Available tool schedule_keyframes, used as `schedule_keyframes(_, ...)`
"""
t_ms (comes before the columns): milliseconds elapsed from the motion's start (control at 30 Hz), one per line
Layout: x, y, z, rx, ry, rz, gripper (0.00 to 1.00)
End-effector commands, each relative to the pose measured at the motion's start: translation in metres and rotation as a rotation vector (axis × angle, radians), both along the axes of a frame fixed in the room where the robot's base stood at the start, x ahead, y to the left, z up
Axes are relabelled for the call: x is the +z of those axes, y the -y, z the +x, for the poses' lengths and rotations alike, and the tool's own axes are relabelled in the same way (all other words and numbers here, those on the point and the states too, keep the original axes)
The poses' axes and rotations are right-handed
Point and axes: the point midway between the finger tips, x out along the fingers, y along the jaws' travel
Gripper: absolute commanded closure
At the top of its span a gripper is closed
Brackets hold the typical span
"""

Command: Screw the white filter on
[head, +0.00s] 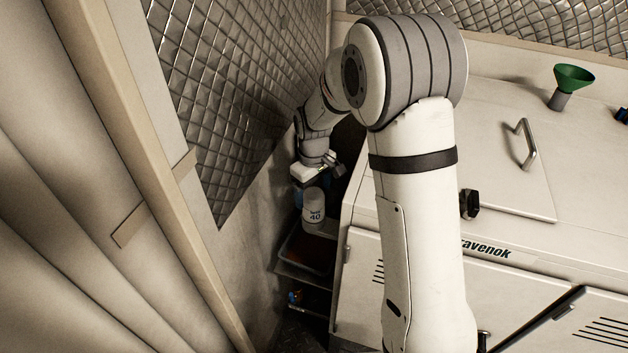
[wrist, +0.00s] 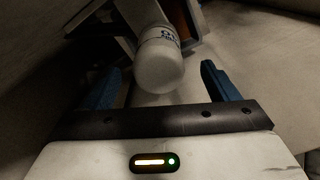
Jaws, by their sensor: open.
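The fingers are open, with a visible gap on both sides of the filter. I cannot tell how the filter's far end is seated, or whether it is attached to anything.
A tray (head: 289,248) with dark reddish contents stands below the filter on a shelf. A lower shelf holds small items. The white cabinet (head: 357,285) is close on the right, and the quilted wall (head: 235,90) on the left. A green funnel (head: 573,78) stands on the cabinet.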

Motion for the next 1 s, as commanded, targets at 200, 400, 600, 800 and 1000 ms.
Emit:
schedule_keyframes(200, -0.029, 0.003, 0.001, -0.006, -0.001, 0.0, 0.19)
schedule_keyframes(400, -0.039, 0.004, 0.001, -0.008, 0.001, 0.001, 0.19)
schedule_keyframes(600, -0.04, 0.004, 0.001, -0.008, 0.001, 0.001, 0.19)
schedule_keyframes(800, -0.04, 0.004, 0.001, -0.008, 0.001, 0.001, 0.33)
schedule_keyframes(1000, -0.039, 0.004, 0.001, -0.008, 0.001, 0.001, 0.5)
